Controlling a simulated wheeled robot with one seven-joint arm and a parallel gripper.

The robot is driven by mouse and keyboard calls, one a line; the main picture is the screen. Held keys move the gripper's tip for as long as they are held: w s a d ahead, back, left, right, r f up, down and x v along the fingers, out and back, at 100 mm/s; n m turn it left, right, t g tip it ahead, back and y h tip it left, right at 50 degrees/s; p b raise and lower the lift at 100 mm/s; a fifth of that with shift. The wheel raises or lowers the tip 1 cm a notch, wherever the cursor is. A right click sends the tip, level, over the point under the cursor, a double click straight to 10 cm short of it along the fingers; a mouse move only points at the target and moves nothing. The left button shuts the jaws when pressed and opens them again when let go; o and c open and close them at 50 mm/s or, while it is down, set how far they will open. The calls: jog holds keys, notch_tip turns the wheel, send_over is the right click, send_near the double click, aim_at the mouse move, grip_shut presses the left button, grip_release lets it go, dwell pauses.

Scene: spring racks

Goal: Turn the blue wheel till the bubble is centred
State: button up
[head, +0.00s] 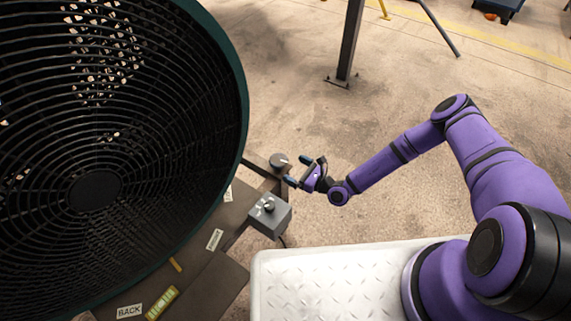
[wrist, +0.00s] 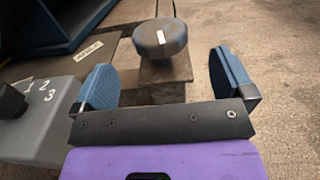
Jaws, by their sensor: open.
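A round dark grey knob with a white mark (wrist: 160,38) stands on a small plate, just beyond my fingertips in the wrist view. In the head view the knob (head: 280,160) is at the outer end of a dark bar. It looks grey rather than clearly blue, and I see no other wheel. My gripper (head: 298,171) is open and empty, close to the knob's right side. Its two blue fingers (wrist: 163,75) are spread wide, with the knob ahead between their lines. A yellow-green level vial (head: 162,303) lies at the bottom left; its bubble is too small to read.
A big dark fan (head: 95,190) with a green rim fills the left. A grey box with a dial (head: 268,214) sits near the knob; its numbers show in the wrist view (wrist: 40,120). A "BACK" label (head: 130,311) is beside the vial.

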jog(key=shift+v, duration=1.55)
jog(key=s+d+r+n+g+h, duration=0.15)
jog(key=r+n+g, duration=0.45)
jog(key=r, duration=0.7)
jog(key=d+r+n+g+h, duration=0.1)
jog(key=d+r+n+g, duration=0.2)
jog(key=r+n, duration=0.7)
jog(key=s+d+r+n+g+h, duration=0.1)
jog(key=d+r+n+g, duration=0.3)
jog(key=r, duration=1.2)
jog(key=s+d+r+n+t+h, duration=0.1)
jog(key=s+d+r+t+h, duration=0.1)
jog(key=s+r, duration=0.6)
jog(key=s+d+r+n+t+h, duration=0.2)
jog(key=s+d+r+h, duration=0.3)
jog(key=s+r, duration=0.3)
jog(key=s+d+r+n+t+h, duration=0.2)
jog(key=s+d+r+t+h, duration=0.1)
jog(key=s+r, duration=0.6)
jog(key=shift+s+d+h, duration=0.15)
jog(key=shift+d+h, duration=0.3)
jog(key=shift+d, duration=0.5)
